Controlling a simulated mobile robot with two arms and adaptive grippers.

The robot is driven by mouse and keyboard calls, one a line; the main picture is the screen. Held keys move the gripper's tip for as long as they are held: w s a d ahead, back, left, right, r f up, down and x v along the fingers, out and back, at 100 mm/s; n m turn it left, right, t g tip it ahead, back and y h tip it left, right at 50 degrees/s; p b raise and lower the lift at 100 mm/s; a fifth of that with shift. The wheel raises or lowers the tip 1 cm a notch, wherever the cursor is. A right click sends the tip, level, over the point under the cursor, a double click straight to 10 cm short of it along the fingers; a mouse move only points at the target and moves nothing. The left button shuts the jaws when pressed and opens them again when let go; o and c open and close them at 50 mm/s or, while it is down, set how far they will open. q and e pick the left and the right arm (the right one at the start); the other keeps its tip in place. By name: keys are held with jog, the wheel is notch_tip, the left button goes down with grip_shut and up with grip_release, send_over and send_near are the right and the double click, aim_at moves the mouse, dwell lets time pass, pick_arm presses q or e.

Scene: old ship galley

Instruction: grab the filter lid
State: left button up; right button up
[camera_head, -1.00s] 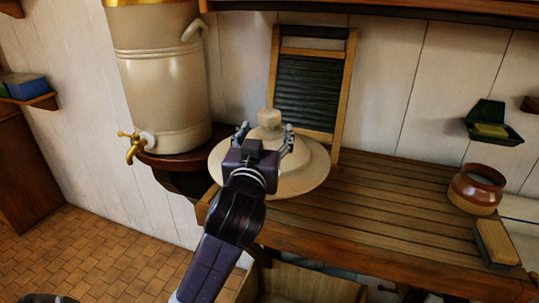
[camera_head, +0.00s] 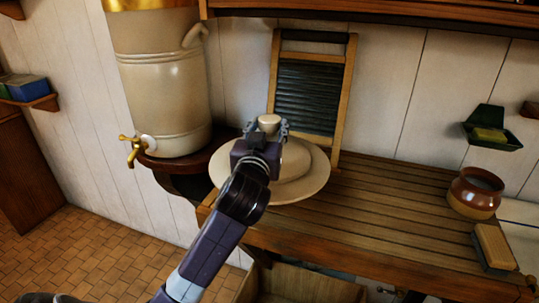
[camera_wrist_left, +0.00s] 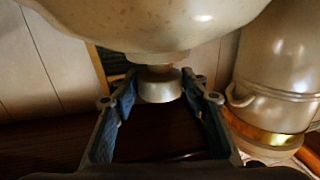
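The filter lid (camera_head: 310,176) is a wide cream disc with a raised dome and a round knob (camera_head: 268,122). It rests at the left end of the slatted wooden counter. My left gripper (camera_head: 268,133) is over the lid with its fingers on either side of the knob. In the left wrist view, the knob (camera_wrist_left: 160,88) sits between the two fingers (camera_wrist_left: 160,95), with small gaps seeming to show on both sides. The lid's body (camera_wrist_left: 150,20) fills the top of that view. My gripper and wrist hide part of the lid. My right gripper is out of view.
The cream filter urn (camera_head: 165,90) with a brass tap (camera_head: 132,150) stands on a round shelf at left. A washboard (camera_head: 308,95) leans on the wall behind the lid. A brown pot (camera_head: 475,193) and a brush (camera_head: 494,247) are at right. The counter's middle (camera_head: 390,205) is clear.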

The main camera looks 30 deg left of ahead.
pick_arm(q)
grip_shut()
jog(key=shift+r, duration=0.2)
